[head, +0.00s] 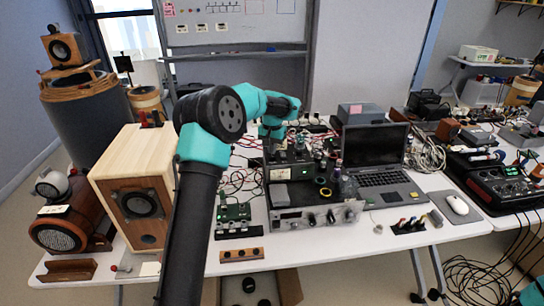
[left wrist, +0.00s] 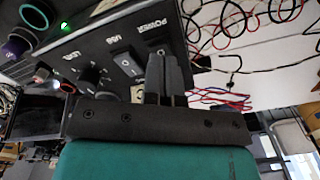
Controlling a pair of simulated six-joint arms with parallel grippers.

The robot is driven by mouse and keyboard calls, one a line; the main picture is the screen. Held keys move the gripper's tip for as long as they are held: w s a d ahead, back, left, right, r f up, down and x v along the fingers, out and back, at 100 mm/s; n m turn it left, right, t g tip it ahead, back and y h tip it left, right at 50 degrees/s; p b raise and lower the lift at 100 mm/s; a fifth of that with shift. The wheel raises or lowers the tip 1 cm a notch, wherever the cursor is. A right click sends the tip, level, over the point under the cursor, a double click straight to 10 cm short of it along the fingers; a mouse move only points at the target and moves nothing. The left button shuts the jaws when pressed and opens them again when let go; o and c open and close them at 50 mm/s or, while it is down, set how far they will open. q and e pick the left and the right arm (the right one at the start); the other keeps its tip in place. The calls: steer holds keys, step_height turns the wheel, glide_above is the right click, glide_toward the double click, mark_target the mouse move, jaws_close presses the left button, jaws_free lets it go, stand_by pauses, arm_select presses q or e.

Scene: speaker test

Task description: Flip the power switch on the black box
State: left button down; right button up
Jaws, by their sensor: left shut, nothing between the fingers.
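In the left wrist view the black box (left wrist: 101,33) fills the upper left, with white labels POWER, USB and LEDS on its panel. A dark rocker switch (left wrist: 127,63) sits below the USB label. Another switch (left wrist: 158,45), under POWER, is partly hidden behind my fingers. My left gripper (left wrist: 165,65) is shut and empty, its fingertips at or just in front of the POWER switch; I cannot tell whether they touch. In the head view, my left arm reaches over the table, with the gripper pointing down at the cluttered electronics. My right gripper is not in view.
A silver-fronted unit with knobs (head: 315,216) stands at the table's front. A wooden speaker (head: 133,190) is left of my arm, and an open laptop (head: 375,160) is to the right. Red and black wires (left wrist: 245,20) lie beside the box.

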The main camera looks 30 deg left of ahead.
mark_target(272, 157)
arm_select(q)
steer(key=shift+f, duration=1.2)
stand_by(0.8)
steer(key=shift+r, duration=0.1)
steer(key=shift+r, duration=3.45)
